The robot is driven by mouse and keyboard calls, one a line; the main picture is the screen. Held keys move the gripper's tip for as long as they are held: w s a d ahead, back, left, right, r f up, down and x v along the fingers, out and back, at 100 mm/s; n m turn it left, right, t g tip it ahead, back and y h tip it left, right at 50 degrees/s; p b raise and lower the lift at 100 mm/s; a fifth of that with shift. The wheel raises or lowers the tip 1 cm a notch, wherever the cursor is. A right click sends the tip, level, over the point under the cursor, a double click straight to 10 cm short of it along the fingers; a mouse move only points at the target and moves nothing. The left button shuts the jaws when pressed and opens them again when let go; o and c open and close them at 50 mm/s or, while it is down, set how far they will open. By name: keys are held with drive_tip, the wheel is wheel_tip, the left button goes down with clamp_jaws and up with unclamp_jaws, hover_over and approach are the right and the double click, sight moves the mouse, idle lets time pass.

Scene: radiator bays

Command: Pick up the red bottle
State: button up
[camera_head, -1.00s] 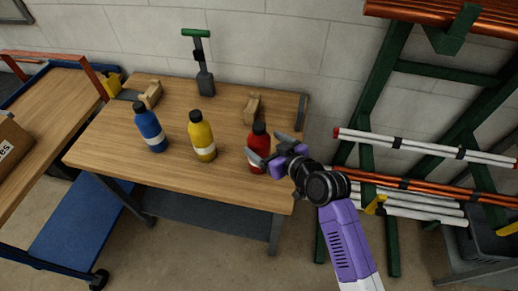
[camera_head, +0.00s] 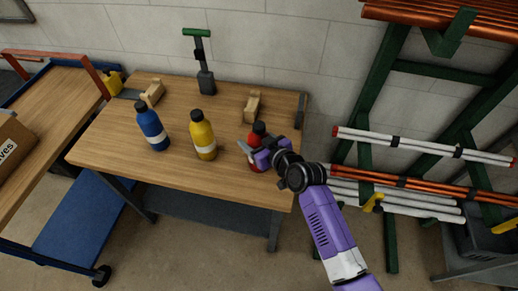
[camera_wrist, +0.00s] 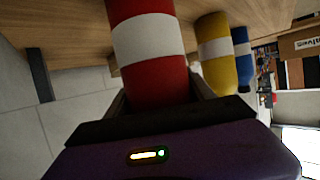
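The red bottle (camera_head: 255,163) with a white band and black cap stands upright near the right front of the wooden table (camera_head: 185,178). In the wrist view the red bottle (camera_wrist: 150,75) fills most of the room between the two fingers, which look open with slight gaps. Contact is hard to make out.
A yellow bottle (camera_head: 203,136) and a blue bottle (camera_head: 151,127) stand left of the red one. Wooden blocks (camera_head: 252,107) and a green-handled tool (camera_head: 204,72) are behind. A rack with pipes (camera_head: 425,145) stands at right, a cart (camera_head: 45,120) at left.

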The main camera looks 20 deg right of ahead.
clamp_jaws()
drive_tip(key=shift+r, duration=0.1)
